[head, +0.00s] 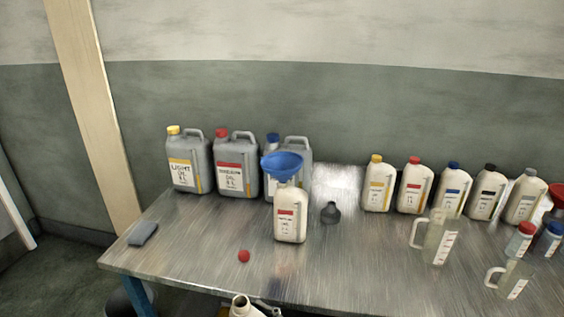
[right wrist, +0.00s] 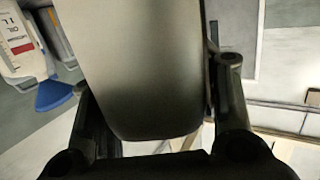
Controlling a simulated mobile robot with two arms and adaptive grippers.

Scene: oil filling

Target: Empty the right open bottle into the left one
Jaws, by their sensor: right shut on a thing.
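A cream bottle with a red label (head: 290,222) stands upright on the metal table. A blue funnel (head: 282,164) sits in its top. A second pale bottle (head: 243,307) shows only in part at the bottom edge of the head view, with its open neck visible. In the right wrist view, my right gripper (right wrist: 157,80) is shut on this pale bottle (right wrist: 150,60), which fills the middle. The labelled bottle (right wrist: 25,40) and the blue funnel (right wrist: 54,94) also show at its left. My left gripper is not in view.
A red cap (head: 244,256) lies on the table (head: 195,250) in front of the funnel bottle. Grey canisters (head: 233,180) stand behind. Several bottles, a clear jug (head: 440,238) and another jug (head: 512,280) occupy the right side.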

